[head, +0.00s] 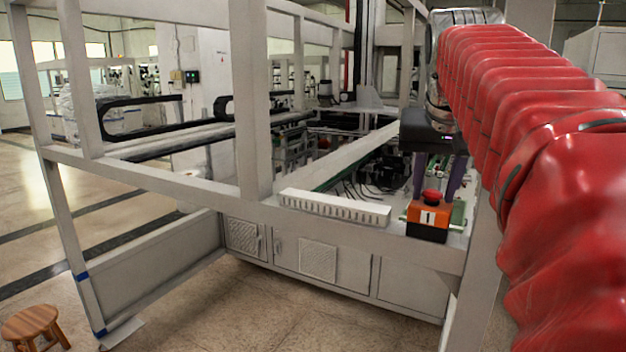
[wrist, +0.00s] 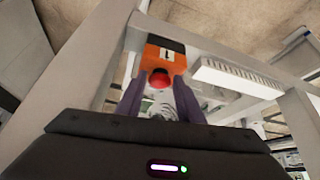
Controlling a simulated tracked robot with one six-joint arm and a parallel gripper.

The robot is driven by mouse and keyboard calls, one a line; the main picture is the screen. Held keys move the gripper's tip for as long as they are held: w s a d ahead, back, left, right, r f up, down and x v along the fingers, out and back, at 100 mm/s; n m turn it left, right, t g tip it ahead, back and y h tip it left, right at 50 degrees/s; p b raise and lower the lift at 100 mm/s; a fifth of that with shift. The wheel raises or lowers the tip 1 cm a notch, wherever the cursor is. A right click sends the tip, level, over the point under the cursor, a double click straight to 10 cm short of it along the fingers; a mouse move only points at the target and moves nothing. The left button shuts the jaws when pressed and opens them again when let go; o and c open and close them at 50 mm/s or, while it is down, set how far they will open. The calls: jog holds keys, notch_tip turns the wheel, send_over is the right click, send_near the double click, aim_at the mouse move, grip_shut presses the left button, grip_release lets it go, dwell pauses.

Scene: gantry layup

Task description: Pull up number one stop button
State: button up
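The number one stop button is an orange and black box (head: 428,217) marked "1" with a red mushroom knob (head: 432,195) on top. It sits on the grey frame ledge at the right. In the wrist view the orange box (wrist: 163,56) and the red knob (wrist: 160,78) show just beyond my fingertips. My gripper (head: 433,172) points down just above and behind the box, with its purple fingers apart. In the wrist view the fingers of my gripper (wrist: 158,92) stand on either side of the knob in the picture, with nothing held. I cannot tell whether they touch the knob.
A white slotted strip (head: 334,208) lies on the ledge left of the box. A thick grey upright post (head: 250,100) stands further left. Dark cables and machinery (head: 385,170) lie behind the ledge. A wooden stool (head: 35,326) stands on the floor at the lower left.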

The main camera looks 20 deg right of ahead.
jog(key=c, duration=0.6)
jog(key=shift+c, duration=0.2)
jog(key=shift+r, duration=0.2)
jog(key=o, duration=1.1)
jog(key=shift+r, duration=0.1)
jog(key=v, duration=1.3)
jog(key=shift+r, duration=0.2)
jog(key=shift+s+a, duration=0.1)
jog(key=shift+s, duration=0.1)
